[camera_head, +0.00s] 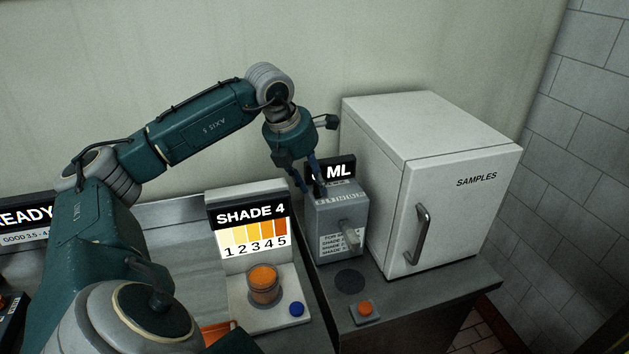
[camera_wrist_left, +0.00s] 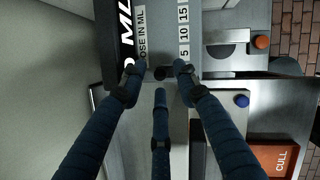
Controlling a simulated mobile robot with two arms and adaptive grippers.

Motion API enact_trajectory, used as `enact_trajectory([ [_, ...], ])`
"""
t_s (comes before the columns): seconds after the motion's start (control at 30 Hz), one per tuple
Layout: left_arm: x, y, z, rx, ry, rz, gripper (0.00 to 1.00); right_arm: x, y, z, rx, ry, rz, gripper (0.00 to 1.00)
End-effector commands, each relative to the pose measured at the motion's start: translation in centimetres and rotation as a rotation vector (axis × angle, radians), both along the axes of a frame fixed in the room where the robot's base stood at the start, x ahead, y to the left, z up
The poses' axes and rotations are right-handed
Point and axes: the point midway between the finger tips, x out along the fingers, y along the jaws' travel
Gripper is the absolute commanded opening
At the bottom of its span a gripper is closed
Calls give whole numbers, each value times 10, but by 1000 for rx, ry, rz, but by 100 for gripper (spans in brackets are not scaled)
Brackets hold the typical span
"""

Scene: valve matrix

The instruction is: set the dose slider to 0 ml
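The grey dose dispenser (camera_head: 338,236) stands on the counter left of the white cabinet. Its display (camera_head: 337,170) reads "ML"; the number is hidden behind my gripper. My left gripper (camera_head: 312,188) points down at the dispenser's top. In the left wrist view, the scale (camera_wrist_left: 184,33) shows 5, 10 and 15; the zero end is covered by a finger. A dark slider knob (camera_wrist_left: 163,73) shows low on the scale, between the spread fingertips of the left gripper (camera_wrist_left: 160,68). I cannot tell whether they touch it. My right gripper is not in view.
The white samples cabinet (camera_head: 440,185) stands close on the right. A shade 4 panel (camera_head: 249,222) with an orange jar (camera_head: 263,285) and a blue button (camera_head: 296,309) is at the left. An orange button (camera_head: 365,308) sits in front of the dispenser. An orange cull bin (camera_wrist_left: 275,160) is near.

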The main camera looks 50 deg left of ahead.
Motion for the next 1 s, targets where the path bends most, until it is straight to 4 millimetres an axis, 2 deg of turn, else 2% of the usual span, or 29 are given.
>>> enact_trajectory([
  [0.2, 0, -1, 0, -2, 0, -1, 31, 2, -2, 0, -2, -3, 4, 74],
  [0.33, -3, 0, 8, 0, -2, 0, 31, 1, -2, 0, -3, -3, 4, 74],
  [0.73, -34, 1, 82, -2, -7, 0, 31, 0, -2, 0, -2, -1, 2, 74],
  [0.9, -43, 1, 103, -2, -5, 0, 31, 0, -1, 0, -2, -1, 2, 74],
  [1.0, -46, 2, 109, -2, -4, 0, 31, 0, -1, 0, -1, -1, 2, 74],
])
